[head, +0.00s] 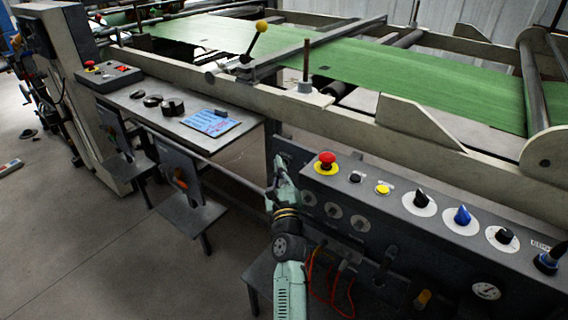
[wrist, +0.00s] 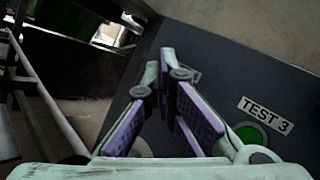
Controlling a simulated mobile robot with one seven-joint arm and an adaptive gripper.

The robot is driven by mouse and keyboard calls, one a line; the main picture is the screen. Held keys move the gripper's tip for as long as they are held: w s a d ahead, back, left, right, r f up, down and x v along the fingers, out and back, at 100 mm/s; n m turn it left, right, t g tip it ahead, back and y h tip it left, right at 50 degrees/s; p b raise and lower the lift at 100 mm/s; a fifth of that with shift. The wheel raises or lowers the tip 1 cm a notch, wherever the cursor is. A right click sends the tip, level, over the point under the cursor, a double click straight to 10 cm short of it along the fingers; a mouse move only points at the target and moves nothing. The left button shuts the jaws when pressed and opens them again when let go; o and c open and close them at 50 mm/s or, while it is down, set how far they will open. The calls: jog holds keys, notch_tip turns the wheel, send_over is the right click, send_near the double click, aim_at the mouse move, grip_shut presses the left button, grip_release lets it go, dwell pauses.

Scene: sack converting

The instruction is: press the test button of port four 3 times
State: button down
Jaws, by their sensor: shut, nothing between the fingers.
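My gripper (head: 283,172) is at the left end of a dark control box (head: 400,255), fingers pointing up toward its end. The fingers also show in the wrist view (wrist: 160,72); they look shut and empty over a dark panel (wrist: 215,88). On that panel a white label reading "TEST 3" (wrist: 266,114) sits above a green round button (wrist: 252,134), to the right of the fingers and partly covered at its lower edge by my gripper. No port-four label or button can be made out in either view; my gripper may hide part of the panel.
The box top carries a red emergency stop (head: 326,160), a yellow button (head: 383,189) and several knobs, including a blue one (head: 462,214). Red cables (head: 318,275) hang below its front. A rail (head: 200,160) runs left of my gripper. Green sheet (head: 430,85) lies behind.

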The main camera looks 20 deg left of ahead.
jog(key=shift+s, duration=0.15)
jog(key=shift+s+a+p, duration=0.25)
jog(key=shift+s+p, duration=0.4)
jog(key=shift+s, duration=0.05)
jog(key=shift+s+a+p, duration=0.3)
jog(key=shift+s+p, duration=0.25)
jog(key=shift+s, duration=0.25)
jog(key=shift+s+a+p, duration=0.25)
jog(key=shift+s+p, duration=0.25)
jog(key=shift+s, duration=0.25)
jog(key=shift+s+a+p, duration=0.3)
jog(key=shift+s+p, duration=0.25)
jog(key=shift+s, duration=0.25)
